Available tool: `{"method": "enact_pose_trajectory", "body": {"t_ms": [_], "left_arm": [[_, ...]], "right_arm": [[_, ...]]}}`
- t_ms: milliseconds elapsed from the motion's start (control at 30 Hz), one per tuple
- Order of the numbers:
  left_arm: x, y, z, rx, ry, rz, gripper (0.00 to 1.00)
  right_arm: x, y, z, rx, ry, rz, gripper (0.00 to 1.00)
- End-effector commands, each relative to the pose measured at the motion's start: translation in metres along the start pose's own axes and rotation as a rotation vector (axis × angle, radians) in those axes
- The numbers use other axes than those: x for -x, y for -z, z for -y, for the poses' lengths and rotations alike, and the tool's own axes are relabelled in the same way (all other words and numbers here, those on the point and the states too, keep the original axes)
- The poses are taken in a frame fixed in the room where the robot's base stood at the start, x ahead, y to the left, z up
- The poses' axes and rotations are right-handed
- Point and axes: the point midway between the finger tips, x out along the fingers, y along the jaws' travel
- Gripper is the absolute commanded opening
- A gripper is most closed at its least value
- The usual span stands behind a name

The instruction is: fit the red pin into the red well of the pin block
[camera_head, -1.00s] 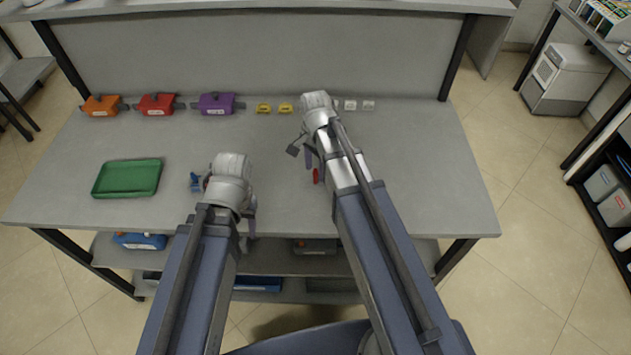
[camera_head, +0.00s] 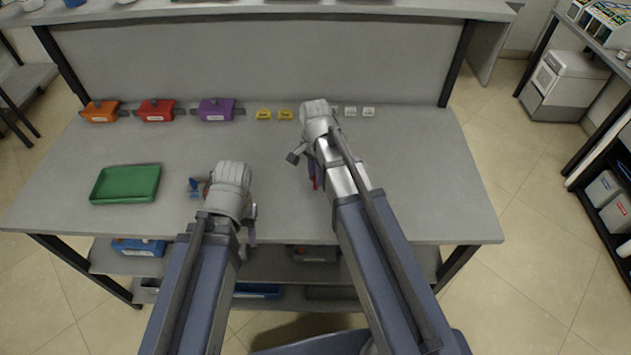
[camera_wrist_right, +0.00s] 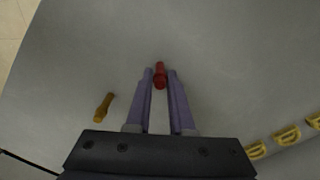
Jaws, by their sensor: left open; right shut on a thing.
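The red pin (camera_wrist_right: 160,75) stands out between the two purple fingertips of my right gripper (camera_wrist_right: 160,82) in the right wrist view. My right gripper is shut on it, low over the table. In the head view only a sliver of red (camera_head: 315,180) shows beside the right arm. My left gripper (camera_head: 250,232) is open, with its fingers mostly hidden by the arm. A small blue and red thing (camera_head: 196,187) lies partly hidden left of the left wrist. It may be the pin block, but I cannot tell; no red well is clearly visible.
A yellow-brown pin (camera_wrist_right: 103,107) lies on the table left of my right gripper in the wrist view. A green tray (camera_head: 126,184) is at the left. Orange, red and purple blocks (camera_head: 215,110), yellow pieces (camera_head: 285,114) and white pieces (camera_head: 368,112) line the back.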

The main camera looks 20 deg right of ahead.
Motion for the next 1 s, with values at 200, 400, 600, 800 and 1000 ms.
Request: {"method": "enact_pose_trajectory", "body": {"t_ms": [200,400,600,800,1000], "left_arm": [[0.000,0.000,0.000,0.000,0.000,0.000,0.50],[0.001,0.000,0.000,0.000,0.000,0.000,0.50],[0.013,-0.001,0.001,0.000,0.000,0.000,0.50],[0.038,-0.002,0.004,-0.001,0.000,0.000,0.50],[0.070,-0.004,0.007,-0.002,0.000,0.000,0.50]], "right_arm": [[0.000,0.000,0.000,0.000,0.000,0.000,0.00],[0.001,0.000,0.000,0.000,0.000,0.000,0.00],[0.013,0.000,0.000,0.000,0.000,0.000,0.00],[0.038,0.000,0.000,0.000,0.000,0.000,0.00],[0.070,0.000,0.000,0.000,0.000,0.000,0.00]]}}
